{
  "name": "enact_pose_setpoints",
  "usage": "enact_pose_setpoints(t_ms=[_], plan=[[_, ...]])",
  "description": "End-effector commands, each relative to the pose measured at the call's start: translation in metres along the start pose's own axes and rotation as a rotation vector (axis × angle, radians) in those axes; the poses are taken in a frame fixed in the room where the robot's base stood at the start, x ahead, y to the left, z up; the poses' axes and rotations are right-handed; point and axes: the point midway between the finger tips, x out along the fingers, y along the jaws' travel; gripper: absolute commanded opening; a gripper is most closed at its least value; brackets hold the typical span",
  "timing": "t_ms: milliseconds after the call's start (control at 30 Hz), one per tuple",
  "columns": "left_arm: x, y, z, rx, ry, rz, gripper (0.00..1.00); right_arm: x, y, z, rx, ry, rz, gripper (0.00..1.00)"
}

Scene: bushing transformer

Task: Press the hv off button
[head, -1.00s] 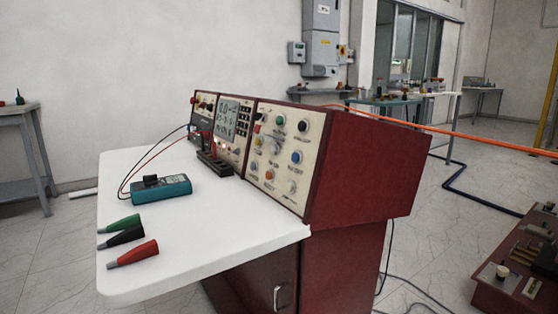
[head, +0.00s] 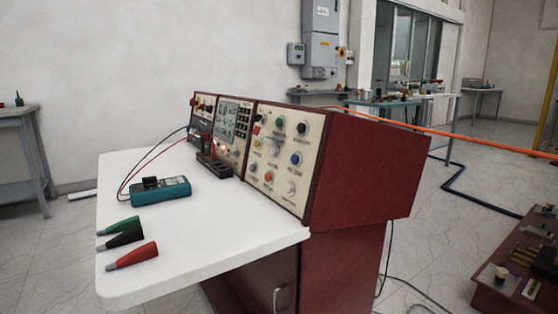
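A dark red control console (head: 360,170) stands at the back of a white-topped bench. Its cream right-hand panel (head: 284,199) faces left and toward me. It carries a green button (head: 280,121), a black one (head: 301,128), a yellow one (head: 258,142), a blue one (head: 295,158), an orange one (head: 268,176) and a whitish one (head: 291,188). The labels are too small to read, so I cannot tell which is the hv off button. A grey display (head: 234,118) sits on the middle panel. Neither gripper is in view.
On the white benchtop (head: 200,245) lie a teal multimeter (head: 160,190) with leads and green, black and red plugs (head: 134,255). A dark terminal block (head: 213,165) stands by the panels. An orange cable (head: 480,142) crosses at right. Another red unit (head: 515,270) stands lower right.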

Motion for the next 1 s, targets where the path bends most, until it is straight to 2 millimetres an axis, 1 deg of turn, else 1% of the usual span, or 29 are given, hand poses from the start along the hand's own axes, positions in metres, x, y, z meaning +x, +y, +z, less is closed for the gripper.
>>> enact_pose_setpoints(t_ms=[33,200,1000], plan=[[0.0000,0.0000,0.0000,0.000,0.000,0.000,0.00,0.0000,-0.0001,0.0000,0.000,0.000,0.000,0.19],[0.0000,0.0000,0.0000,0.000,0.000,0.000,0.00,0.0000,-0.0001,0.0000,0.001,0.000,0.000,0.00],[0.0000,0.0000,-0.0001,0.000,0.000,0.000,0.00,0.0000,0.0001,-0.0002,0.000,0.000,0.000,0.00]])
